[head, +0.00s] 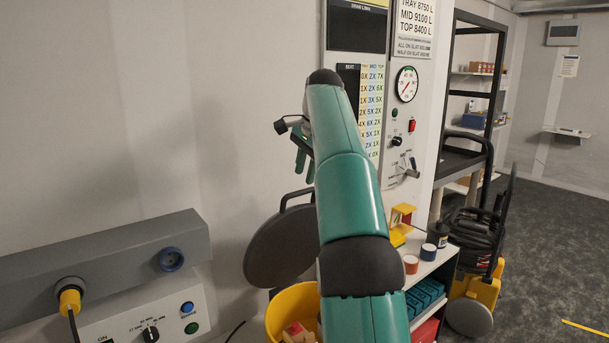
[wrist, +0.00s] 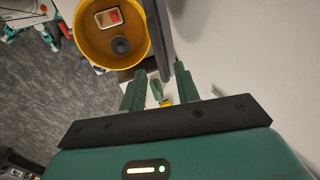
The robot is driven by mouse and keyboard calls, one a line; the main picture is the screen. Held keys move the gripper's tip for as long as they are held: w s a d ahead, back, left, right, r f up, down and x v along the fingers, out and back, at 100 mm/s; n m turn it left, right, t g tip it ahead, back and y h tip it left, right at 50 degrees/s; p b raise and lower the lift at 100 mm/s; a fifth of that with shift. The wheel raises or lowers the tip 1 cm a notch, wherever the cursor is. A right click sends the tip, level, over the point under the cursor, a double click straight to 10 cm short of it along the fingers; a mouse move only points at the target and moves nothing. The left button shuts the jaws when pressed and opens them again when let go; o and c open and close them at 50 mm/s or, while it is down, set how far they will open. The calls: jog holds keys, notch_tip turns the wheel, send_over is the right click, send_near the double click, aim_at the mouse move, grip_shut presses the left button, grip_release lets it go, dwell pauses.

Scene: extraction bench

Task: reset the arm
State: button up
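My arm (head: 345,190) is green with dark joints. It reaches up and forward through the middle of the head view. My gripper (head: 304,160) is partly hidden behind the arm there, in front of the pale wall. In the wrist view my gripper (wrist: 157,84) shows two green fingers standing apart. A small green and yellow item (wrist: 159,94) shows between them; I cannot tell its distance, and nothing looks clamped.
A yellow bucket (head: 275,318) with items inside stands below the arm, beside a round grey lid (head: 272,252). A control panel (head: 400,110) is close behind the arm. A grey bench unit (head: 100,255) is at left, a shelf (head: 428,268) at right. Open floor (head: 550,250) lies right.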

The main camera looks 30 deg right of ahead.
dwell(0.4)
jog(key=s+a+f+n+t, duration=0.1)
jog(key=s+a+f+n, duration=0.1)
jog(key=s+a+n, duration=1)
jog(key=s+a+f+n, duration=0.2)
jog(key=s+a+f, duration=0.5)
jog(key=s+f, duration=0.2)
jog(key=s+a+f+n+t, duration=0.1)
jog(key=s+a+f+n, duration=0.2)
jog(key=s+a+f, duration=0.4)
jog(key=s+f, duration=0.2)
jog(key=s, duration=0.2)
jog(key=shift+a+f, duration=0.25)
jog(key=shift+a, duration=0.05)
